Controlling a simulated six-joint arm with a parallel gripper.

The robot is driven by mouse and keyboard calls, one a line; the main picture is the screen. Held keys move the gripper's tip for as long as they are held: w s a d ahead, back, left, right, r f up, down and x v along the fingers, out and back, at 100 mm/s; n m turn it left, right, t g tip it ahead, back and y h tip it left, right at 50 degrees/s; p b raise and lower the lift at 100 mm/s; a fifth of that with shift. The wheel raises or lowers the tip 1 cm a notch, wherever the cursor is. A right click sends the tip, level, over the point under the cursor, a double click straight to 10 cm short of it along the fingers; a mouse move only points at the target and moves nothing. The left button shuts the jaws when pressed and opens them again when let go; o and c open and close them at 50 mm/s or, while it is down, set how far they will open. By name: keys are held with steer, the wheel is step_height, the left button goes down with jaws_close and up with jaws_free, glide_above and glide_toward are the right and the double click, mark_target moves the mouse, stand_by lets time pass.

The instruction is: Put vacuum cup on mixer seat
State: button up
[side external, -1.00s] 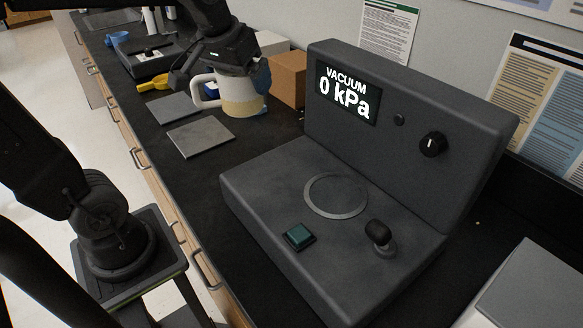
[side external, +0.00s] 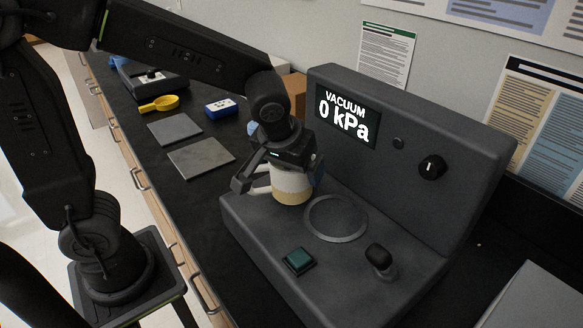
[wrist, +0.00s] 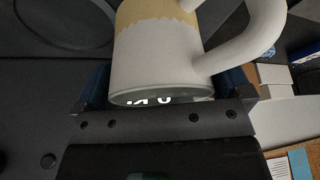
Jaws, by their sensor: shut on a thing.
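The vacuum cup (side external: 291,184) is white with a tan lower band and a side handle. My gripper (side external: 288,172) is shut on it and holds it upright, just left of the mixer seat. The mixer seat (side external: 336,236) is a ringed circle on the dark machine's flat deck and is empty. In the wrist view the cup (wrist: 152,62) fills the middle with its handle to the right, and the seat ring (wrist: 65,48) shows at upper left. My gripper's jaws (wrist: 170,100) flank the cup. I cannot tell whether the cup's base touches the deck.
The machine's display (side external: 347,109) reads "VACUUM 0 kPa". A green button (side external: 299,261) and a black lever (side external: 379,257) stand on the deck near the seat. Grey plates (side external: 201,157), a yellow scoop (side external: 159,103) and a blue-white box (side external: 221,107) lie on the bench behind.

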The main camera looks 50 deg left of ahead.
steer(key=shift+f, duration=0.35)
steer(key=o, duration=0.8)
steer(key=shift+f, duration=0.15)
steer(key=v, duration=1.2)
steer(key=s+a+f+m, duration=0.1)
steer(key=s, duration=0.2)
steer(key=s+a+f+m+t+h, duration=0.1)
steer(key=s+a+f+m, duration=0.1)
steer(key=s, duration=0.1)
steer(key=s+a+f+m, duration=0.1)
steer(key=s+a, duration=0.1)
steer(key=s, duration=0.1)
steer(key=shift+s+a+f+m+t+h, duration=0.15)
steer(key=shift+s+a+m+t+h, duration=0.15)
steer(key=shift+h, duration=0.1)
